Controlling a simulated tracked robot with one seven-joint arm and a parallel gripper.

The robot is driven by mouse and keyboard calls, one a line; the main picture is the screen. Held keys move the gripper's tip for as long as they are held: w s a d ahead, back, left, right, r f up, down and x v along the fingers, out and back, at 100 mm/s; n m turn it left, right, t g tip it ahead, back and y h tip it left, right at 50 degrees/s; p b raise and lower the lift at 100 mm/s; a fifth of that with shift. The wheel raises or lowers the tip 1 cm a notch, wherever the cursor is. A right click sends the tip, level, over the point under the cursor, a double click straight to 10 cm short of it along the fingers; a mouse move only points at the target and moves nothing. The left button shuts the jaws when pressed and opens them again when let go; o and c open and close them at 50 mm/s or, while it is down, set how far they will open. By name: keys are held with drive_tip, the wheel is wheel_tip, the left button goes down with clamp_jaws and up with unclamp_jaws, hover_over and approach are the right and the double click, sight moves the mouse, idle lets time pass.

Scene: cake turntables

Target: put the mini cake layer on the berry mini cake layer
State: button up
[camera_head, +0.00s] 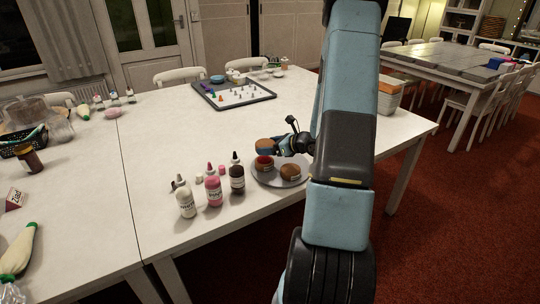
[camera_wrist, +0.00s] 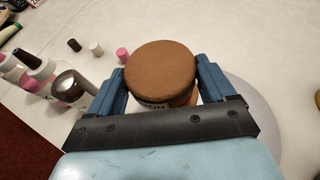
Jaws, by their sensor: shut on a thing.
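The mini cake layer (camera_head: 264,144), a round brown disc, is held by my gripper (camera_head: 275,148) above the plate. In the wrist view the layer (camera_wrist: 160,66) sits between the two blue fingers of my gripper (camera_wrist: 160,82), which are shut on its sides. The layer looks about level. Below it in the head view is a brown cake layer with a reddish top, seemingly the berry mini cake layer (camera_head: 264,165), with a small gap between them. In the wrist view the held layer hides most of what lies beneath; a brown edge shows at lower right.
A round plate (camera_head: 276,183) bears the reddish-topped layer and another brown cake (camera_head: 291,170) to its right. White (camera_head: 186,199), pink (camera_head: 213,189) and dark (camera_head: 237,177) bottles stand left of the plate. A tray with small pieces (camera_head: 235,104) lies behind.

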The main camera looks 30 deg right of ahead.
sight(268, 161)
drive_tip(key=shift+w+d+f, duration=0.15)
drive_tip(key=shift+w+f, duration=0.9)
drive_tip(key=shift+f, duration=0.25)
drive_tip(key=shift+w+f, duration=0.1)
drive_tip(key=shift+f, duration=1.45)
drive_tip(key=o, duration=0.9)
